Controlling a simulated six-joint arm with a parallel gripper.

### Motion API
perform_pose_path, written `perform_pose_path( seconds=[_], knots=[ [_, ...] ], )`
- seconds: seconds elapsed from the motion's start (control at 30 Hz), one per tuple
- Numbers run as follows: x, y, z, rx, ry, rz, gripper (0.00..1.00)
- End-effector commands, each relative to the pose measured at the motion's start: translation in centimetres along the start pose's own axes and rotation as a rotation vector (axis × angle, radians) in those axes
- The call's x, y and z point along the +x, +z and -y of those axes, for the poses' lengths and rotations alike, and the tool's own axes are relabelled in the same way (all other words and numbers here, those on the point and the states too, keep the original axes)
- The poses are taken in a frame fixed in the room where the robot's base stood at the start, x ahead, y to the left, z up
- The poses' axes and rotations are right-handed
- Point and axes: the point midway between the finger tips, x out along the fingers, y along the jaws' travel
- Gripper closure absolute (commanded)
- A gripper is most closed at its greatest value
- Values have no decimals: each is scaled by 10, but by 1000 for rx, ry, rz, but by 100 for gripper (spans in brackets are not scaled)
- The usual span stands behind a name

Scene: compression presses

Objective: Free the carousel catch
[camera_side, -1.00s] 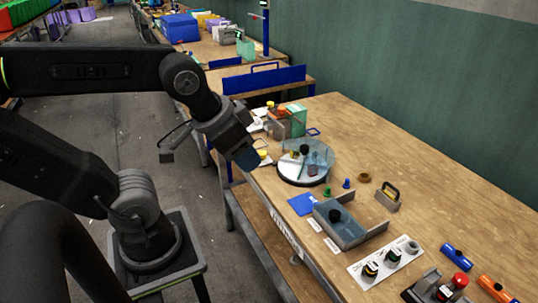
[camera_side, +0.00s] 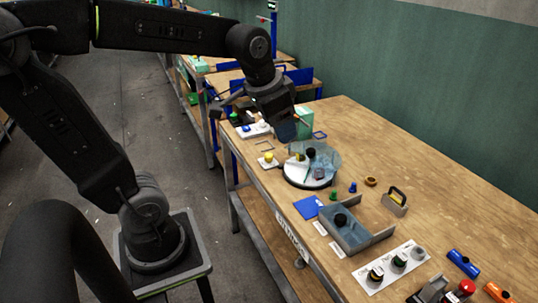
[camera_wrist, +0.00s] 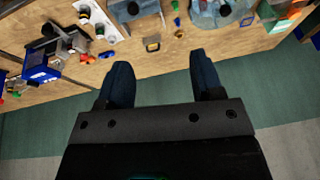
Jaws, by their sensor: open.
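The carousel (camera_side: 309,174) is a round white turntable with clear dividers and a dark knob (camera_side: 310,152) in its middle. I cannot make out the catch itself. My gripper (camera_side: 288,127) is above and behind the carousel in the side view, apart from it. In the wrist view my gripper's two dark blue fingers (camera_wrist: 163,82) are spread, with nothing between them.
A yellow knob on a white plate (camera_side: 268,160) sits left of the carousel. The bench's back right (camera_side: 440,180) is clear.

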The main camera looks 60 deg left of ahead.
Motion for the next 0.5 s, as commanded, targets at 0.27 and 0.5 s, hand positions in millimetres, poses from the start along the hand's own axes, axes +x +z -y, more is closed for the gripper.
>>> perform_pose_path(
  seconds=[0.27, 0.5],
  knots=[
    [64, -64, 102, 73, -3, 157, 40],
    [143, -73, 204, 132, 45, 270, 40]
  ],
)
